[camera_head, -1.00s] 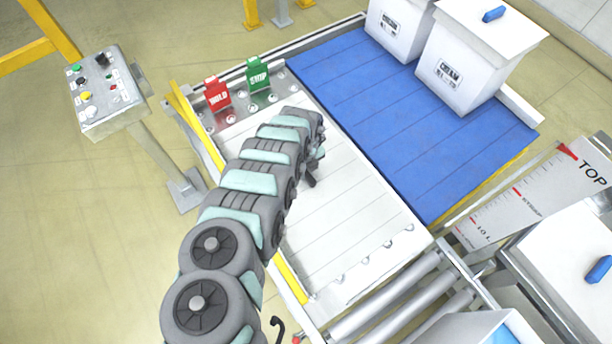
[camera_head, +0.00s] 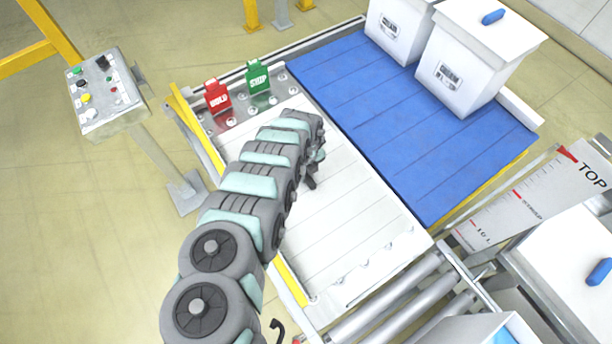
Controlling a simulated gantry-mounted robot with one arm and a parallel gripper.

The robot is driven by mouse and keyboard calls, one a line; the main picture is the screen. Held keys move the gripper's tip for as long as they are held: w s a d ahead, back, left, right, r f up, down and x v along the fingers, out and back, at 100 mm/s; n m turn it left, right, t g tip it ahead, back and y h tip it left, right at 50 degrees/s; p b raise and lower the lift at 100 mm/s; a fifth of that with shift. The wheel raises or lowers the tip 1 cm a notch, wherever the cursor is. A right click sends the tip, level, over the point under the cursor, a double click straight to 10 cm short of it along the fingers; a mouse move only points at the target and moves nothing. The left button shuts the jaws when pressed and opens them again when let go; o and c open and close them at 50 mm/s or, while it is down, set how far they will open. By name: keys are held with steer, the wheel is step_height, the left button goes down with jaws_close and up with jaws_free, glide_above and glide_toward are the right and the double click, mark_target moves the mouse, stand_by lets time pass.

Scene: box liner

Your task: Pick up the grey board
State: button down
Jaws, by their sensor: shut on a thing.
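My gripper (camera_head: 312,172) is small in view at the end of my arm, low over the white slatted bed (camera_head: 350,225). Its dark fingers are mostly hidden behind the arm's last link. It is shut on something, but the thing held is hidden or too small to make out. A light grey board (camera_head: 535,197) marked "TOP", with red marks along its edge, leans at the right of the view, well apart from my gripper. I cannot tell if another grey board is behind my arm.
A red sign (camera_head: 217,97) and a green "SHIP" sign (camera_head: 259,78) stand at the bed's far end. A blue belt (camera_head: 400,115) carries white lidded boxes (camera_head: 474,62). Rollers (camera_head: 400,300) lie at the near right. A control box (camera_head: 103,95) stands left.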

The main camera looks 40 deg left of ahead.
steer(key=shift+r, duration=0.15)
step_height(320, 180, up, 20)
steer(key=p, duration=0.4)
stand_by(0.7)
